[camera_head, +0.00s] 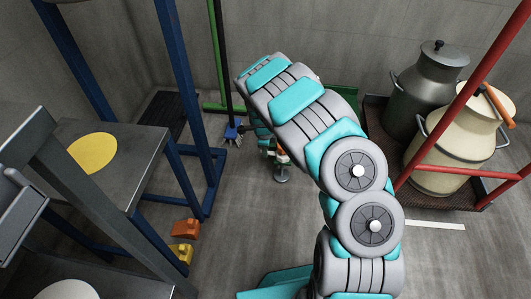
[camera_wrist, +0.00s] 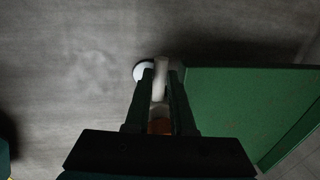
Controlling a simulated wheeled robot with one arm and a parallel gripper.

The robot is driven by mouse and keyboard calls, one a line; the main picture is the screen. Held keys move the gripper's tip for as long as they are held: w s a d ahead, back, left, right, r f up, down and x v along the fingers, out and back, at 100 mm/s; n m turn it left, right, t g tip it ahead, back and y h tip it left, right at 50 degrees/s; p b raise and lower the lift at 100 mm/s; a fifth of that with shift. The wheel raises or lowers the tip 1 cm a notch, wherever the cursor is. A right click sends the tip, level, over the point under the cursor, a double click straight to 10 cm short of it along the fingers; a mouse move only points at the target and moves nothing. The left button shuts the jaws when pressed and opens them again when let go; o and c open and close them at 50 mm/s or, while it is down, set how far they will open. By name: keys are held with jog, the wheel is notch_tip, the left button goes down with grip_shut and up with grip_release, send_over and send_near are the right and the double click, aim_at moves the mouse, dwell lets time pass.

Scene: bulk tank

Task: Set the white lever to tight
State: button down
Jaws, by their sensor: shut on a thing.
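The white lever (camera_wrist: 159,88) shows in the wrist view between the two dark fingers of my gripper (camera_wrist: 161,78). The gripper is shut on it. A round pale disc (camera_wrist: 141,71) sits just left of the fingertips, and a bit of orange-brown (camera_wrist: 160,126) shows lower between the fingers. In the head view my gripper is mostly hidden by my arm. A small white and orange part (camera_head: 282,157) shows beside it, above a grey round foot (camera_head: 281,174). I cannot read any tight mark or the lever's exact angle.
A green surface (camera_wrist: 245,105) lies close right of my gripper. In the head view, milk cans (camera_head: 425,88) stand behind red rails at right. A blue-legged metal table (camera_head: 130,145) stands at left, with orange and yellow blocks (camera_head: 183,253) by it. Grey floor lies between.

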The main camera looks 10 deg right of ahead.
dwell(0.3)
jog(key=c, duration=0.8)
grip_release()
jog(key=shift+o, duration=0.2)
jog(key=shift+r, duration=0.15)
notch_tip(320, 180, up, 7)
jog(key=s, duration=0.1)
jog(key=shift+s+a+r+p, duration=0.15)
jog(key=shift+s+a+p, duration=0.1)
jog(key=shift+p, duration=0.1)
